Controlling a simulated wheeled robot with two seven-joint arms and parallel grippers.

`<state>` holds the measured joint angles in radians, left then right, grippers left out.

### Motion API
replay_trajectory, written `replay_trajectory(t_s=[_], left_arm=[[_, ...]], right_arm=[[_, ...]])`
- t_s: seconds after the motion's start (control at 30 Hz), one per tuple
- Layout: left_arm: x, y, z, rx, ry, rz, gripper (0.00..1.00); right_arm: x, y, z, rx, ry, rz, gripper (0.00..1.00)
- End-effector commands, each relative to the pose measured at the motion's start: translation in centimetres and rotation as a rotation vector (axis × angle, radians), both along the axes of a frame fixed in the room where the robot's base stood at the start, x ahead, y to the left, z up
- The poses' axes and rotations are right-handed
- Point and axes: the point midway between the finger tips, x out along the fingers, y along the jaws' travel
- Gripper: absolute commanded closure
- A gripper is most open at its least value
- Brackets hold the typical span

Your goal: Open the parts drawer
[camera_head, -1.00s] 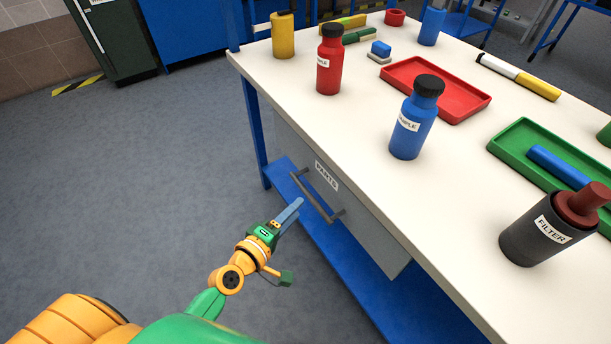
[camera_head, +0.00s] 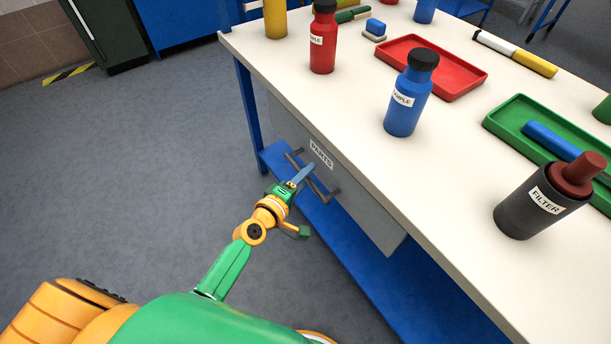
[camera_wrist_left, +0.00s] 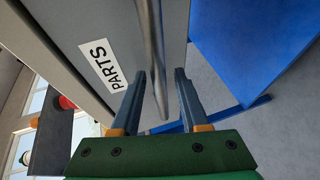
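The parts drawer (camera_head: 355,196) is a grey front under the white tabletop, with a white PARTS label. It looks shut. Its dark bar handle (camera_head: 327,190) stands out from the front. My left gripper (camera_head: 308,172) is at the handle, near its middle. In the left wrist view, the two fingers (camera_wrist_left: 158,98) are apart and the handle bar (camera_wrist_left: 152,50) runs down between them. I see a gap between the bar and the right finger; contact with the left finger cannot be told. The PARTS label (camera_wrist_left: 103,66) shows left of the fingers. My right gripper is not in view.
On the tabletop (camera_head: 330,105) stand a red bottle (camera_head: 323,45), a blue bottle (camera_head: 408,105), a dark FILTER cup (camera_head: 530,210), a red tray (camera_head: 455,85) and a green tray (camera_head: 500,120). A blue lower shelf (camera_head: 350,245) lies below the drawer. The floor left of the table is clear.

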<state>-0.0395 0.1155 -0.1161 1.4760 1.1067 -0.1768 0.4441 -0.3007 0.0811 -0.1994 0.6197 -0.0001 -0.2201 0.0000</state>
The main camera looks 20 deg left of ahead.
Motion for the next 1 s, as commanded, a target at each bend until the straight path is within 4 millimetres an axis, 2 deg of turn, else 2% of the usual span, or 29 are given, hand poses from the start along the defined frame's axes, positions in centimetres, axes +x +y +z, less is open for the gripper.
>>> replay_trajectory(t_s=[0.03, 0.13, 1.0], left_arm=[[-0.01, 0.01, 0.0, 0.0, 0.0, 0.0, 0.72], [-0.02, 0.02, 0.0, 0.0, 0.0, 0.0, 0.99], [-0.03, 0.04, -0.02, 0.0, 0.0, 0.001, 1.0]], right_arm=[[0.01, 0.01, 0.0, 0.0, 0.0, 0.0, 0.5], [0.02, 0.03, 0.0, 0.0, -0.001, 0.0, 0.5], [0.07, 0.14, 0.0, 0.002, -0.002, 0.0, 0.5]])
